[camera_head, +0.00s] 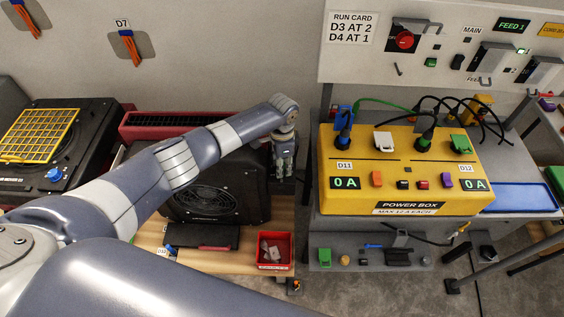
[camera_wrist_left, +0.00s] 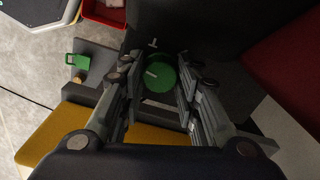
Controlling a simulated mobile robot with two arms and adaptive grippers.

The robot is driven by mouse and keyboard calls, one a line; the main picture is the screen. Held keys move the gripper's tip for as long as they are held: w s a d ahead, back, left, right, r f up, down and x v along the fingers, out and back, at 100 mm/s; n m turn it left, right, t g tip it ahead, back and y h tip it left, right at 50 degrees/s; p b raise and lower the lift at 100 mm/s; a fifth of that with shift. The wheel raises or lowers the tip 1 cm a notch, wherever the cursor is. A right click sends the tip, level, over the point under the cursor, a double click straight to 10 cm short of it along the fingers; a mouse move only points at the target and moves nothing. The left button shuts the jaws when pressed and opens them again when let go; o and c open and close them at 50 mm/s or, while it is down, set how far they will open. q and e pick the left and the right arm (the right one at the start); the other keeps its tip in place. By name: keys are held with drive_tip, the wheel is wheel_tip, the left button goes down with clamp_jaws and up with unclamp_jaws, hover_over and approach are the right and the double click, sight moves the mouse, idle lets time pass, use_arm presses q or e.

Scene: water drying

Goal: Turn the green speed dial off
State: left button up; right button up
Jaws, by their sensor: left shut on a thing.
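The green speed dial (camera_wrist_left: 163,78) is a round knob with a short white pointer line, on the dark housing of the black blower (camera_head: 215,190). In the left wrist view, a white mark shows on the housing just above the dial, and the pointer lies slanted, out of line with it. My left gripper (camera_wrist_left: 157,68) has its fingers on either side of the dial, shut on it. In the head view, my left gripper (camera_head: 284,165) points down at the blower's right side and hides the dial. My right gripper is not in view.
The yellow power box (camera_head: 400,155) stands close to the right of my left gripper, with cables plugged in on top. A red bin (camera_head: 288,250) sits on the wooden bench (camera_head: 200,262) in front of the blower. A dryer with a yellow grille (camera_head: 40,137) is at the left.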

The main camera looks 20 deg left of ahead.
use_arm(q)
drive_tip(key=shift+n+p, duration=0.3)
drive_tip(key=shift+n, duration=0.7)
drive_tip(key=o, duration=1.1)
drive_tip(key=shift+c, duration=0.2)
wheel_tip(320, 180, up, 12)
drive_tip(key=shift+d, duration=0.1)
